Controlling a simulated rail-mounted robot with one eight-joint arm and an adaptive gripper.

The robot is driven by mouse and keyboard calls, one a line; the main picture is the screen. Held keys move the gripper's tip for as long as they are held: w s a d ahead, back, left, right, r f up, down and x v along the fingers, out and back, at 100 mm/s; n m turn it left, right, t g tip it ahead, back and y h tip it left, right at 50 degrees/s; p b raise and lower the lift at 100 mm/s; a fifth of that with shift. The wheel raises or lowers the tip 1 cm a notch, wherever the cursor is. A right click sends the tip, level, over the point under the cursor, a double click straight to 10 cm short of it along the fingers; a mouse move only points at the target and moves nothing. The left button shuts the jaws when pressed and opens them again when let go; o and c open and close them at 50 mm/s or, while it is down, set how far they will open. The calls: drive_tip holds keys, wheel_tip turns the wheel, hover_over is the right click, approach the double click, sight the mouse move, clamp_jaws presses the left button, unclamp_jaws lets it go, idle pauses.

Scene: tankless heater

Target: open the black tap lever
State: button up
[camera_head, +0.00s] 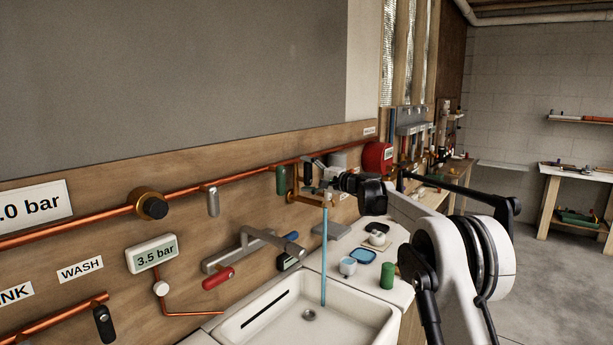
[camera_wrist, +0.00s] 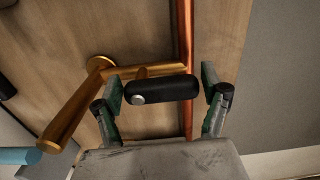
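The black tap lever (camera_wrist: 160,90) is a short rounded bar with a silver end cap, mounted on a brass tap (camera_wrist: 78,105) in the wrist view. My gripper (camera_wrist: 161,82) is open, with one finger beyond each end of the lever. The left finger is close to the silver end; contact cannot be told. A gap shows at the right. In the head view my gripper (camera_head: 318,178) is at the brass tap (camera_head: 308,198) and hides the lever. A blue column (camera_head: 324,255) runs from below the spout into the white basin (camera_head: 250,322).
A copper pipe (camera_wrist: 186,40) runs close behind the lever. A grey mixer tap with a red lever (camera_head: 218,278) is on the panel at left. A green cylinder (camera_head: 387,275) and small cups stand on the counter at right. A green handle (camera_head: 281,180) hangs beside my gripper.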

drive_tip(key=shift+o, duration=1)
drive_tip(key=v, duration=1.2)
drive_tip(key=s+d+r+n+g+h, duration=0.1)
drive_tip(key=s+n+h, duration=0.15)
drive_tip(key=s, duration=1.15)
drive_tip(key=s+d+n+g+h, duration=0.15)
drive_tip(key=s+h, duration=0.25)
drive_tip(key=s, duration=1)
drive_tip(key=s+d+f+n+h, duration=0.1)
drive_tip(key=s+d+f, duration=0.3)
drive_tip(key=s, duration=0.7)
drive_tip(key=s+d+f+n+h, duration=0.1)
drive_tip(key=s+d+f+h, duration=0.3)
drive_tip(key=s, duration=0.7)
drive_tip(key=s+d+f+h, duration=0.3)
drive_tip(key=s+f, duration=0.5)
drive_tip(key=s, duration=0.2)
drive_tip(key=shift+s+d+n+g, duration=0.35)
drive_tip(key=shift+s+d+n, duration=0.05)
